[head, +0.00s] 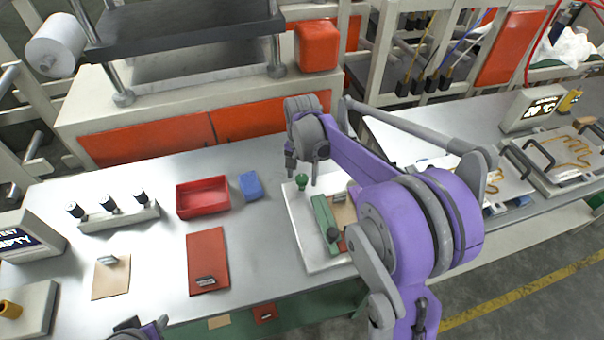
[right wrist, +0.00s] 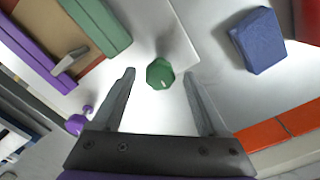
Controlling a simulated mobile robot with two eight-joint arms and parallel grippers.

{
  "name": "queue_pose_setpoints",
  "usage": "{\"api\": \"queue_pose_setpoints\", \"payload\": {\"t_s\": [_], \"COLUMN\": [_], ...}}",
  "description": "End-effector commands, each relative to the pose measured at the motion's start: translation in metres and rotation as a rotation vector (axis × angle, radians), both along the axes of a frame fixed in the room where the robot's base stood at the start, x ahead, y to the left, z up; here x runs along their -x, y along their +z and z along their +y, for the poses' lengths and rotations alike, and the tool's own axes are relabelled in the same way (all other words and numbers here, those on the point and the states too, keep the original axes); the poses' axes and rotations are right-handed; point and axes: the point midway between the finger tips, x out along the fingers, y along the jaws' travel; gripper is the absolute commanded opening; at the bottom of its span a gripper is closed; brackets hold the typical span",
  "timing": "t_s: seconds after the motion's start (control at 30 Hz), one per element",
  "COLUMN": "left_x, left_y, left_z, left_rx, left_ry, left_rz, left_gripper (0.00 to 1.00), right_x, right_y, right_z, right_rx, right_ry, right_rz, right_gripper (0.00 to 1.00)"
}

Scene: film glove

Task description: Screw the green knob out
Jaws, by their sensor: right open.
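The green knob (head: 302,180) stands upright at the upper left of a white plate on the table. In the right wrist view the green knob (right wrist: 160,74) shows from above, ahead of and between the fingertips. My right gripper (head: 303,172) is open above the knob, and its fingers (right wrist: 160,78) are apart with nothing held. I cannot tell how much height separates the fingertips from the knob. My left gripper (head: 140,328) shows only in part at the bottom edge of the head view, and its jaws cannot be made out.
A green block fixture (head: 322,222) sits on the white plate (head: 306,250) beside the knob. A blue block (head: 251,186), a red tray (head: 203,208) and a red pad (head: 207,250) lie to the left.

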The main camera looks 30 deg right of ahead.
Motion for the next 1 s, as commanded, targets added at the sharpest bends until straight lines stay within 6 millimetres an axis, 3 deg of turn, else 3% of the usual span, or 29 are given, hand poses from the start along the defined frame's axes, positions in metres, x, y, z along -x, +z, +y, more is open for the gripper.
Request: {"api": "queue_pose_setpoints", "payload": {"t_s": [0.13, 0.53, 1.0], "left_x": [0.0, 0.0, 0.0016], "left_y": [0.0001, 0.0001, -0.0039], "left_z": [0.0, 0.0, 0.0], "left_rx": [0.0, 0.0, 0.0], "left_ry": [0.0, 0.0, 0.0], "left_rz": [0.0, 0.0, 0.003], "left_gripper": [0.5, 0.5, 0.5], "right_x": [0.0, 0.0001, 0.0004], "right_y": [0.0003, 0.0005, -0.0002], "right_z": [0.0, -0.0001, 0.0], "right_rx": [0.0, 0.0, 0.0], "right_ry": [0.0, 0.0, 0.084], "right_rz": [0.0, 0.0, 0.0], "right_gripper": [0.74, 0.02, 0.0]}}
